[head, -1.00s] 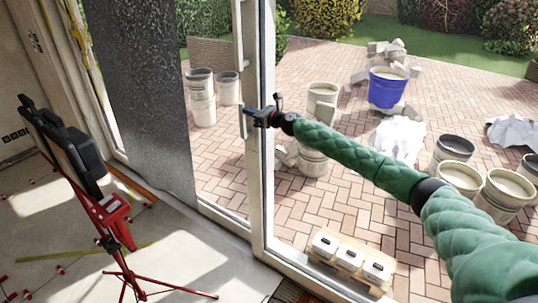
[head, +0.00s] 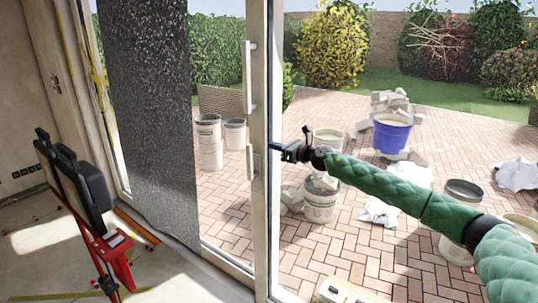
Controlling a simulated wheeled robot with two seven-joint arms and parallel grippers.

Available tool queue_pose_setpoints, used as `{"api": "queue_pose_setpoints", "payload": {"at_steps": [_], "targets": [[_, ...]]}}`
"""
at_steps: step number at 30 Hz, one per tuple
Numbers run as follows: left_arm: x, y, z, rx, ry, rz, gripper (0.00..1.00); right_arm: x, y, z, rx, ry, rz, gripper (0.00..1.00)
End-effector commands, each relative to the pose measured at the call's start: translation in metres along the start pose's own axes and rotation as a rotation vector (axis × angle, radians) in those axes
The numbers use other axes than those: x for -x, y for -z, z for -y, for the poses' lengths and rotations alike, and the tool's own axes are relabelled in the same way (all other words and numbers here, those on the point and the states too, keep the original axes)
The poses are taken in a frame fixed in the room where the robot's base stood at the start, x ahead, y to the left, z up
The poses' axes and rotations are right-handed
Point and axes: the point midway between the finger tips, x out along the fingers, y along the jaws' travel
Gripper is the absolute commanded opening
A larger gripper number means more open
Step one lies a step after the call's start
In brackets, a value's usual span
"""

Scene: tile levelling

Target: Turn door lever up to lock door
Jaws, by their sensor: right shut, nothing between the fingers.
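The glass door's upright frame (head: 260,215) runs down the middle of the head view. A long pale handle piece (head: 248,80) stands upright on its upper part. A shorter pale fitting (head: 251,164) sits lower on the same frame. I cannot tell for sure which of them is the lever. My right gripper (head: 277,147), dark with a blue tip, is shut and empty. Its tip points left, level with the top of the lower fitting and just right of it in the picture. It looks apart from the fitting. My left gripper is out of view.
A red tripod (head: 112,255) with a dark panel stands at left on the floor. A dark speckled sheet (head: 150,130) hangs beside the door. Buckets, a blue tub (head: 391,134) and rubble stand on the brick paving beyond the glass.

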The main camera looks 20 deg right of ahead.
Motion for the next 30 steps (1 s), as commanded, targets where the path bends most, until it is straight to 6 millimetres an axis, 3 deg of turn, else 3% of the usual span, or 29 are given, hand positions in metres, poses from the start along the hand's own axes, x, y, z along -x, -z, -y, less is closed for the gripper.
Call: {"api": "queue_pose_setpoints", "payload": {"at_steps": [9, 22, 26, 30], "targets": [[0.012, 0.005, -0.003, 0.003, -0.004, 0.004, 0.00, 0.019, -0.018, -0.001, 0.001, -0.001, -0.001, 0.00], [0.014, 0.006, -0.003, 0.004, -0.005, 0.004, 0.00, 0.020, -0.019, 0.000, 0.000, 0.000, -0.001, 0.00], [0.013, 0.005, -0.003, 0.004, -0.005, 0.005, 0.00, 0.019, -0.017, -0.001, -0.006, 0.000, 0.000, 0.00], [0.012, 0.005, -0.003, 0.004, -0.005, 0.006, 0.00, 0.012, 0.001, -0.011, -0.077, 0.004, 0.014, 0.00]]}}
